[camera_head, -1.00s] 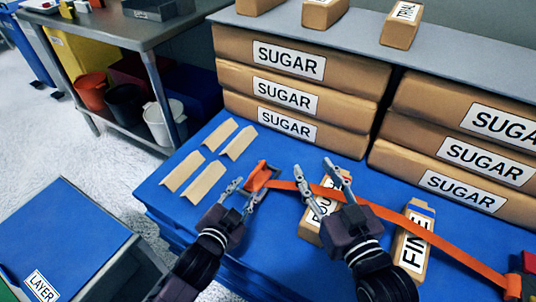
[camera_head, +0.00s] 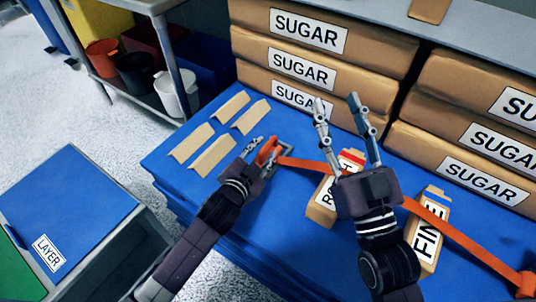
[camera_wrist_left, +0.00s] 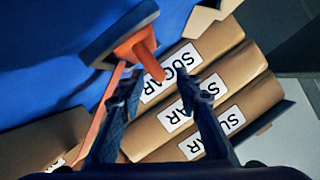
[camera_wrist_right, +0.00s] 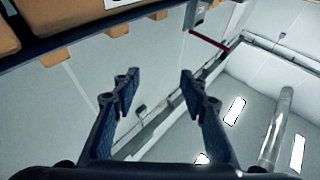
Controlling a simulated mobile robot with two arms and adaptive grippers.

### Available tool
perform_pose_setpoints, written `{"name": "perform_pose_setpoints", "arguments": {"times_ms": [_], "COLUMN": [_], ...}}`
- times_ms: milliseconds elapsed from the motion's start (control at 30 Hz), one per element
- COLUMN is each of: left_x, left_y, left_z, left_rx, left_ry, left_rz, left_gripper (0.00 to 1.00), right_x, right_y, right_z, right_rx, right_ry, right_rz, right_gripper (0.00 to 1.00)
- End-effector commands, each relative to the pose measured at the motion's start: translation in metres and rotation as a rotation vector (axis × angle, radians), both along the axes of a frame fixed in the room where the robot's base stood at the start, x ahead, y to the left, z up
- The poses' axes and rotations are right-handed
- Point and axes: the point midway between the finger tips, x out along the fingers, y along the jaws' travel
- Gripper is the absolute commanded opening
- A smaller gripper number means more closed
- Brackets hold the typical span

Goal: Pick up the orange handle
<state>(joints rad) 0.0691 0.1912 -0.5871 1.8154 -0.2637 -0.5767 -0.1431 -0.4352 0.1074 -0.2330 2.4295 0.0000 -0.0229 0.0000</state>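The orange handle (camera_head: 267,152) sits at the left end of a long orange strap (camera_head: 310,165) on the blue table, beside a small grey frame. In the left wrist view the handle (camera_wrist_left: 134,46) is joined to a grey block, just beyond the fingertips. My left gripper (camera_head: 262,151) is open at the handle; its fingers look to be on either side of it, but contact cannot be told. My right gripper (camera_head: 337,103) is open and empty, pointing up above the table. Its wrist view shows only wall and ceiling between the fingers (camera_wrist_right: 157,82).
Several folded tan pieces (camera_head: 212,157) lie left of the handle. A small labelled bag (camera_head: 320,212) and a "FINE" bag (camera_head: 428,245) stand to the right. Stacked sugar bags (camera_head: 315,65) block the back. A side table (camera_head: 65,205) stands at left.

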Motion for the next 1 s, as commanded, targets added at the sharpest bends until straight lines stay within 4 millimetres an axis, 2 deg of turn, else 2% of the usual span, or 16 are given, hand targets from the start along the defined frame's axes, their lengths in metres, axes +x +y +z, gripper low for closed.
{"name": "perform_pose_setpoints", "arguments": {"times_ms": [200, 400, 533, 767, 833, 1000], "left_x": [0.015, 0.026, 0.029, 0.029, 0.029, 0.029], "left_y": [-0.007, -0.011, -0.012, -0.012, -0.012, -0.012], "left_z": [-0.005, -0.010, -0.010, -0.010, -0.010, -0.010], "left_rx": [0.000, 0.001, 0.000, 0.000, 0.000, 0.000], "left_ry": [-0.001, -0.001, 0.000, 0.000, 0.000, 0.000], "left_rz": [0.000, 0.000, 0.000, 0.000, 0.000, 0.000], "left_gripper": [0.32, 0.32, 0.32, 0.32, 0.27, 0.09], "right_x": [-0.019, -0.038, -0.045, -0.046, -0.046, -0.046], "right_y": [0.000, -0.003, -0.004, -0.004, -0.004, -0.004], "right_z": [0.034, 0.059, 0.066, 0.068, 0.068, 0.068], "right_rx": [0.053, 0.091, 0.103, 0.105, 0.105, 0.105], "right_ry": [-0.185, -0.319, -0.360, -0.366, -0.365, -0.365], "right_rz": [0.011, 0.018, 0.020, 0.020, 0.020, 0.020], "right_gripper": [0.40, 0.40, 0.40, 0.40, 0.40, 0.40]}}
